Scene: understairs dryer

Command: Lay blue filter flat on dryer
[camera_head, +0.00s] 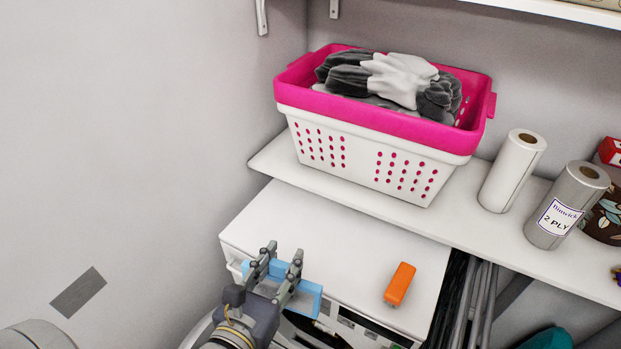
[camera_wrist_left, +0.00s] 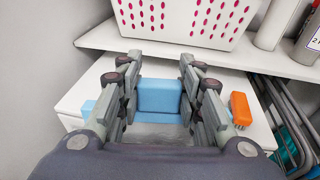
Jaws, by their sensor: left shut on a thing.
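The blue filter (camera_head: 309,298) is a light blue, slab-like piece at the front edge of the white dryer (camera_head: 345,245). My left gripper (camera_head: 281,259) is shut on the filter, and parts of it show on both sides of the fingers. In the left wrist view the filter (camera_wrist_left: 160,96) sits between the two fingers (camera_wrist_left: 159,66), with the dryer top (camera_wrist_left: 92,103) behind it. The fingers hide part of the filter. I cannot tell whether it touches the dryer. My right gripper is not in view.
An orange brush-like item (camera_head: 399,284) lies on the dryer's right part. A shelf (camera_head: 370,205) behind holds a pink and white laundry basket (camera_head: 375,130) and two paper rolls (camera_head: 513,170). Dark and grey poles (camera_head: 470,300) stand right of the dryer. The dryer top's middle is clear.

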